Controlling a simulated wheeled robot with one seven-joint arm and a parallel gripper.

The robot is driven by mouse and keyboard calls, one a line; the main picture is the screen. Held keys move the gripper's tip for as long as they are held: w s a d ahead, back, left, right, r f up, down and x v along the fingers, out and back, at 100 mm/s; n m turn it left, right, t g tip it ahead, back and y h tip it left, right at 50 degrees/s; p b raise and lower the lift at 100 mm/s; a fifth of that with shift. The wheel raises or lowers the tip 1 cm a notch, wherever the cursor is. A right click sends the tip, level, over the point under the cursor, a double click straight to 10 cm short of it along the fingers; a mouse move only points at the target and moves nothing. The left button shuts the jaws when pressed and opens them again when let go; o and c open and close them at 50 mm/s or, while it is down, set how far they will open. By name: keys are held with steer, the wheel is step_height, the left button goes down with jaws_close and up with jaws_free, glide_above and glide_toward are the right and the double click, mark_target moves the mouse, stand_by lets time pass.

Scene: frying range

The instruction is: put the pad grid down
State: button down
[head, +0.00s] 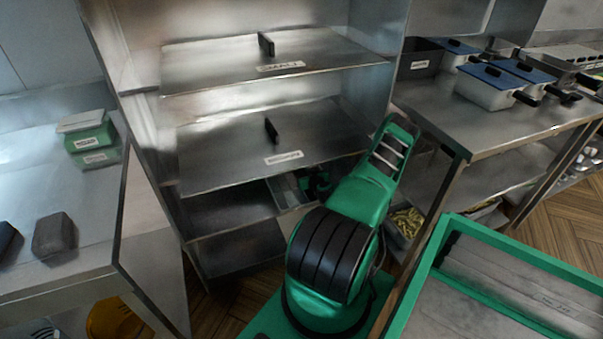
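My green arm reaches into the steel rack at the centre of the head view. A small dark green and black part, which looks like my gripper (319,183), shows under the middle shelf, partly behind my arm. Its fingers cannot be made out. A grey metal piece with a divided top (287,192) lies just left of it, at the level of the lower shelf; it may be the pad grid. I cannot tell whether my gripper holds it or whether it rests on the shelf. Its right part is hidden.
The rack's upper (330,60) and middle (225,160) shelves have black upright handles and labels. The lower shelf (215,212) is bare at left. A side table (85,235) holds green boxes (92,138) and a dark block (53,236). A counter with blue-lidded pans (490,88) stands right.

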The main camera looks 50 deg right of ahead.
stand_by(0.3)
steer(key=c, duration=1.7)
jaws_free()
steer(key=shift+f, duration=0.1)
steer(key=v, duration=1.2)
steer(key=shift+s, duration=0.15)
